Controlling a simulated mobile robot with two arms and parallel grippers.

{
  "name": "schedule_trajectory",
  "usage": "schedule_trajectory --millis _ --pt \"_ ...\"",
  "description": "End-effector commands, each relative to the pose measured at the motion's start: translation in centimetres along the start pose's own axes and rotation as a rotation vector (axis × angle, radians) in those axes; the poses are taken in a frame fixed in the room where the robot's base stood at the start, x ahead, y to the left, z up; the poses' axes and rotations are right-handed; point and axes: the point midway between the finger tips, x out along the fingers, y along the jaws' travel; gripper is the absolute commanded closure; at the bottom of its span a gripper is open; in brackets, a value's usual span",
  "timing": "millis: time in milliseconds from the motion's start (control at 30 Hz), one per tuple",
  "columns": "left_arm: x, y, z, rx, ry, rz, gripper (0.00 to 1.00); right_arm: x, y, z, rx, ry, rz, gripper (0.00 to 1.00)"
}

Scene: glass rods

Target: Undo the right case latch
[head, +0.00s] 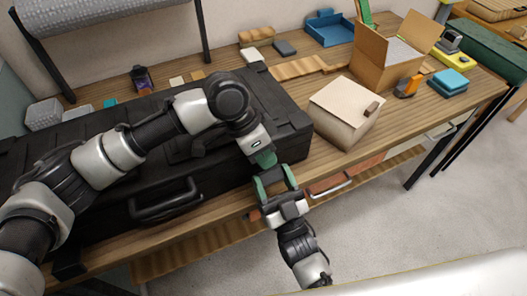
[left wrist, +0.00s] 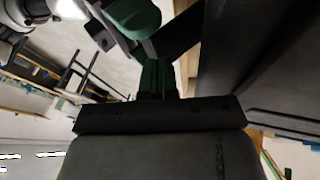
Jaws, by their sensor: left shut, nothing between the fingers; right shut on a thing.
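The black case (head: 95,150) lies on the wooden workbench, its front handle (head: 165,203) facing me. My left gripper (head: 264,158) is over the case's front right end, fingers together and empty. In the left wrist view its green fingers (left wrist: 156,76) are shut, beside the dark case wall (left wrist: 262,55). My right gripper (head: 275,178) comes up from below to the case's front at the right end, close under the left one. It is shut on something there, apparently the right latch. The latch itself is hidden by the grippers. The lid looks down.
A cardboard box (head: 343,118) stands just right of the case. Behind it are an open carton (head: 385,62), a blue tray (head: 330,30) and small boxes. A drawer handle (head: 332,186) sits under the bench edge. Open floor lies in front of the bench.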

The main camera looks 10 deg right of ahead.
Motion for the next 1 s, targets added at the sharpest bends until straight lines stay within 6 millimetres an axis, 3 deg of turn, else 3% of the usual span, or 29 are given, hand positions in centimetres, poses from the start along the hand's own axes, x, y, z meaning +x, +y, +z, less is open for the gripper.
schedule_trajectory --millis 467,500,667,1000 --pt "1.4 1.2 0.3 0.003 -0.007 0.01 1.0 0.1 0.0 0.0 0.0 0.001 0.0 0.83" --pt "1.4 1.2 0.3 0.003 -0.007 0.012 1.0 0.1 0.0 0.0 0.0 0.001 0.0 0.39" --pt "1.2 1.1 0.3 0.002 -0.005 0.008 1.0 0.1 0.0 0.0 0.0 0.002 0.0 0.15" --pt "1.0 0.9 0.2 0.001 -0.001 0.002 1.0 -0.4 0.0 0.1 0.0 -0.002 0.0 0.15"
